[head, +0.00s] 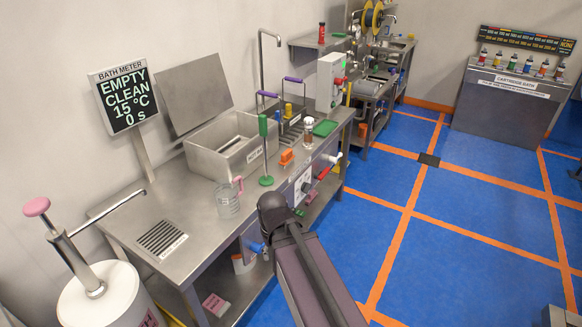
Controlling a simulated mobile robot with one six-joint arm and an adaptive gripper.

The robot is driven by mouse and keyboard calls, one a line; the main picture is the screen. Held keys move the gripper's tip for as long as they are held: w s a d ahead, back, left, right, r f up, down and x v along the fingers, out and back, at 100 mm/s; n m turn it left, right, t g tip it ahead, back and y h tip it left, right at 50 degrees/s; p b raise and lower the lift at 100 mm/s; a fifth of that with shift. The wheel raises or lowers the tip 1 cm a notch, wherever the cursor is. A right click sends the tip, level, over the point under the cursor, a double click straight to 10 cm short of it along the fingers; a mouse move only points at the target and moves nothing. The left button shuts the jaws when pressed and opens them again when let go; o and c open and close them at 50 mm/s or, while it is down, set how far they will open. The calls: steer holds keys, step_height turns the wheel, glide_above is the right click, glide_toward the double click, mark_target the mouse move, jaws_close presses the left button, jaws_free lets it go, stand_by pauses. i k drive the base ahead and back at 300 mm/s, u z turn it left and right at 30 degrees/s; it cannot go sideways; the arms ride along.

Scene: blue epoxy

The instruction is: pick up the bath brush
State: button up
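I cannot be sure which thing is the bath brush. A small orange block-like item (287,156), possibly a brush, lies on the steel bench (190,205) near its front edge. Left of it a green-handled tool (264,148) stands upright on a round green foot. My arm reaches up from the bottom of the head view, and its dark upper end is in front of the bench's front edge. My gripper does not show, so what it holds cannot be seen.
A steel basin (226,157) stands behind the orange item. A clear jug (228,200) is left, a brown bottle (308,134) and a green pad (325,128) right. Valves and a panel (304,184) line the bench front. Blue floor (440,235) to the right is open.

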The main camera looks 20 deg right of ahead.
mark_target(286, 158)
steer(key=k, duration=0.3)
steer(key=z, duration=0.05)
steer(key=i, duration=1.25)
steer(key=z, duration=0.5)
